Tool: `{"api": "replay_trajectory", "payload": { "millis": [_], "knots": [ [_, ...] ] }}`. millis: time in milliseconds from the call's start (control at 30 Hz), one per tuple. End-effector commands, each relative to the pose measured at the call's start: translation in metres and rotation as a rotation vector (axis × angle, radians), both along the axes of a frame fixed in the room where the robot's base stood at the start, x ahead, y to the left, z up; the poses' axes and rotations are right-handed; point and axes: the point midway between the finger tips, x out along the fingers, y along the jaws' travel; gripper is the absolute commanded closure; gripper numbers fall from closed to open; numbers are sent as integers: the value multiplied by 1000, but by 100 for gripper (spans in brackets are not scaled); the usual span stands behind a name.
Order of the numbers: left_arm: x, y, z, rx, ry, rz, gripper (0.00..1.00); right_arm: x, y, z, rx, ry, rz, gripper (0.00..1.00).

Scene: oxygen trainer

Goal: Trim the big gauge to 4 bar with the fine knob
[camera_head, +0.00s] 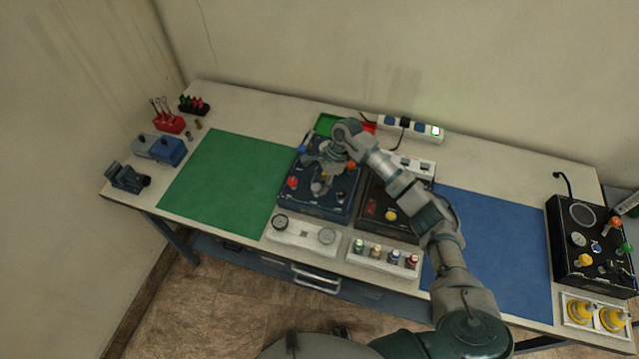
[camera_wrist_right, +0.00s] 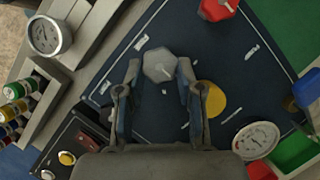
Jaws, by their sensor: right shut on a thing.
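My right gripper (camera_head: 319,183) reaches over the dark blue panel (camera_head: 286,200) from the back right. In the right wrist view, its two fingers (camera_wrist_right: 158,84) are shut on a grey faceted knob (camera_wrist_right: 158,65), one finger on each side. A round white-faced gauge (camera_wrist_right: 257,140) lies on the panel to the right of the fingers; its reading is too small to tell. In the head view my gripper and arm hide this part of the panel. A red knob (camera_head: 292,183) sits at the panel's left, also in the wrist view (camera_wrist_right: 218,8). My left gripper is not in view.
A yellow disc (camera_wrist_right: 212,100) lies partly behind one finger. A white box with two gauges (camera_head: 303,233) and a strip of coloured knobs (camera_head: 383,257) stand in front of the panel. The green mat (camera_head: 230,185) and the blue mat (camera_head: 497,245) are clear.

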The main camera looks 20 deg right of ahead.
Motion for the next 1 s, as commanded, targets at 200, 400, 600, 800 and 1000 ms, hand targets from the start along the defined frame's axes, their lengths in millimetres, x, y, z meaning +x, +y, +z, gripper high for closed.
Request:
{"api": "replay_trajectory", "payload": {
  "millis": [200,400,600,800,1000],
  "knots": [
    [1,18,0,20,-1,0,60,-1,2,-2,-1,3,-4,99],
    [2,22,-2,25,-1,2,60,-2,4,-2,5,2,-59,99],
    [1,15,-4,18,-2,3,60,-3,7,-2,5,2,-189,99],
    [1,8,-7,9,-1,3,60,-4,10,-1,6,2,-358,99],
    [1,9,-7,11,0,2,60,-4,11,0,8,1,-520,99]
  ]
}}
